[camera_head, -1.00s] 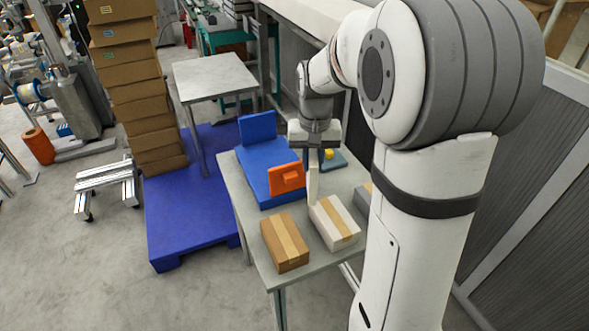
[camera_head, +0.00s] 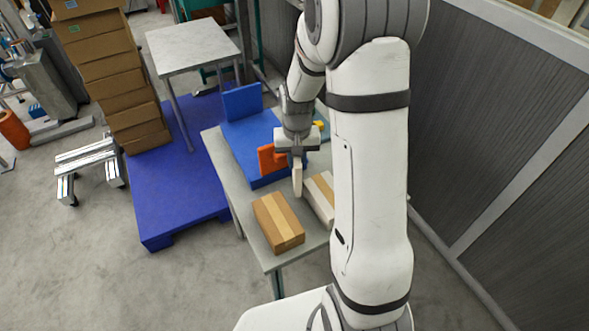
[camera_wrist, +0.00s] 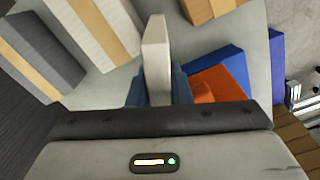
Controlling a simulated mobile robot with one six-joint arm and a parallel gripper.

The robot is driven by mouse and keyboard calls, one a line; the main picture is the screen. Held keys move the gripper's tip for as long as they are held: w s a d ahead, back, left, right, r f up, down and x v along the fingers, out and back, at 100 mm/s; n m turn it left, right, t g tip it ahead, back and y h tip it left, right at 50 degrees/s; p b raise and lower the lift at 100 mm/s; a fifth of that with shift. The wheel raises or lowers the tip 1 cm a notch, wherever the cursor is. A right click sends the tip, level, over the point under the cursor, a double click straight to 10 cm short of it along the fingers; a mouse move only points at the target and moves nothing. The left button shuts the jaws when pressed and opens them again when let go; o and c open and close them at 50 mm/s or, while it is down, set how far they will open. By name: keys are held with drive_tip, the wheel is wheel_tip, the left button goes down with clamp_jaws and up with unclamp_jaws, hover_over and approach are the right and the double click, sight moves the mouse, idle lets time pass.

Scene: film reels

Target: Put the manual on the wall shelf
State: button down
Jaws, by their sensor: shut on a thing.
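My gripper (camera_head: 297,156) points down over the grey table (camera_head: 222,150). It is shut on a thin cream slab, which I take to be the manual (camera_head: 297,179). The slab hangs upright below the fingers, in front of the orange holder and between the brown and white boxes in the head view. In the wrist view the manual (camera_wrist: 156,58) stands between the blue-grey fingertips of my gripper (camera_wrist: 157,90). I cannot tell whether its lower end touches the table. I cannot make out a wall shelf in the current views.
A brown box (camera_head: 277,223) and a white taped box (camera_head: 319,193) lie on the table. A grey taped box (camera_wrist: 38,58) lies beside the white one. An orange holder (camera_head: 267,159) and blue bin (camera_head: 248,133) stand behind. A ribbed wall panel (camera_head: 480,130) is at right.

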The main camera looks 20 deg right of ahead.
drive_tip(key=shift+f, duration=2.2)
drive_tip(key=shift+f, duration=0.2)
drive_tip(key=c, duration=1.3)
unclamp_jaws()
drive_tip(key=shift+r, duration=0.1)
